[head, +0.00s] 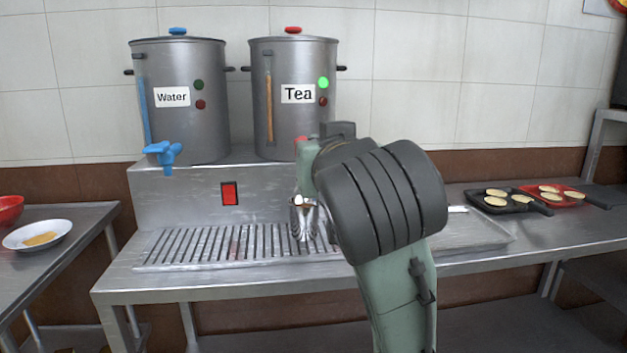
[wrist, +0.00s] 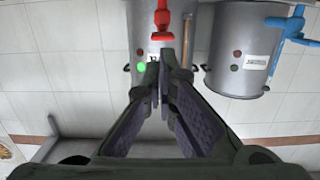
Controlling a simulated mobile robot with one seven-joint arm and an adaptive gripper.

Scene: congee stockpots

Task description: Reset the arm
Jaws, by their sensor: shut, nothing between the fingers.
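My gripper (wrist: 165,78) shows in the wrist view with its fingertips together and nothing between them. It points toward the steel Tea stockpot, whose red tap (wrist: 162,18) shows just beyond the fingertips. In the head view my arm hides the gripper and most of that tap. The Tea stockpot (head: 292,124) has a red lid knob and a lit green light. The Water stockpot (head: 186,130) stands to its left with a blue tap (head: 165,154). Its dark green and red lights look unlit.
A shiny metal vessel (head: 303,218), partly hidden by my arm, stands on the slatted drip tray (head: 190,246) below the pots. A red switch (head: 230,194) is on the raised stand. Pans with pale round pieces (head: 497,201) lie right; a white plate (head: 38,236) lies left.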

